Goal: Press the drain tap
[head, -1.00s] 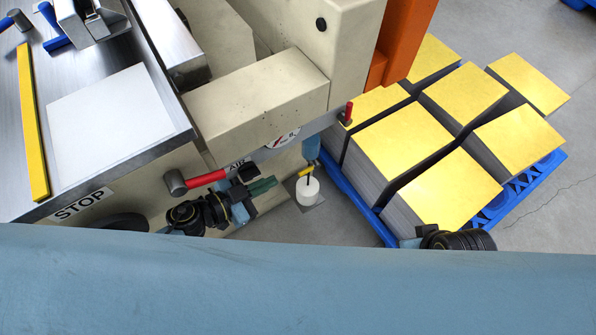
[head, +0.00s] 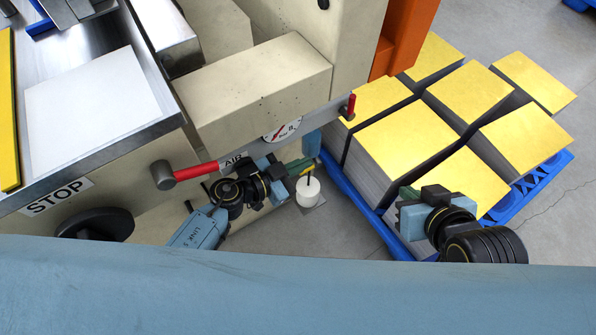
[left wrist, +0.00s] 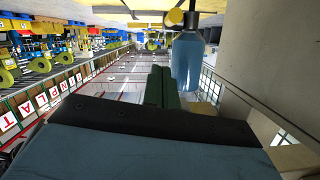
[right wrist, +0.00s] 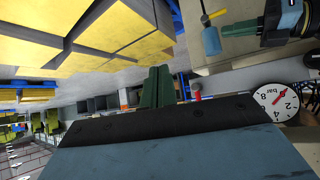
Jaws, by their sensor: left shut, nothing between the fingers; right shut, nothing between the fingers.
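The drain tap (head: 307,170) is a small yellow piece below the blue bowl (head: 312,143) on the machine's front. In the left wrist view the tap (left wrist: 175,17) and bowl (left wrist: 187,60) appear upside down. My left gripper (head: 303,165) is shut and empty, its green fingers pointing at the tap from the left. In the head view the tips are right beside it; I cannot tell whether they touch. The left wrist view shows the shut fingers (left wrist: 162,85) left of the bowl. My right gripper (right wrist: 157,88) is shut and empty; its arm is by the pallet in the head view.
A white cup (head: 308,192) with a dark tube stands on the floor below the tap. A gauge (head: 282,129), a red-handled lever (head: 195,172) and a small red valve handle (head: 349,107) are nearby. Stacks of yellow sheets (head: 410,140) on a blue pallet stand right.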

